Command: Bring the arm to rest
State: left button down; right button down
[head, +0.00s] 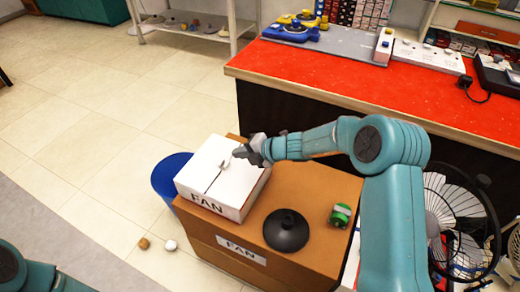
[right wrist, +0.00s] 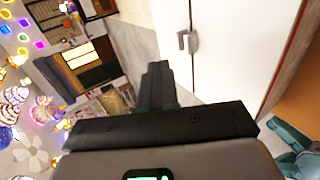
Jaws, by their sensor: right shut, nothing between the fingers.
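My right gripper (head: 242,153) reaches in from the right over a white box marked FAN (head: 222,180). It is shut and empty. In the right wrist view its closed dark fingers (right wrist: 158,82) point toward the white box (right wrist: 235,50), and a small grey hook-shaped piece (right wrist: 187,40) shows on the box's surface. I cannot tell whether the fingertips touch the box. Only a teal part of my left arm shows at the bottom left of the head view; its gripper is out of view.
The white box stands on a brown carton (head: 262,190) with a black domed base (head: 286,230) and a green object (head: 341,215). A blue bin (head: 168,180) is beside it. A red-topped counter (head: 350,80) stands behind, and a black fan (head: 465,220) at right. Floor at left is mostly clear.

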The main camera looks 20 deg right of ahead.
jog(key=p+v, duration=0.1)
jog(key=v, duration=0.8)
jog(key=shift+s+d, duration=0.1)
jog(key=shift+s, duration=0.05)
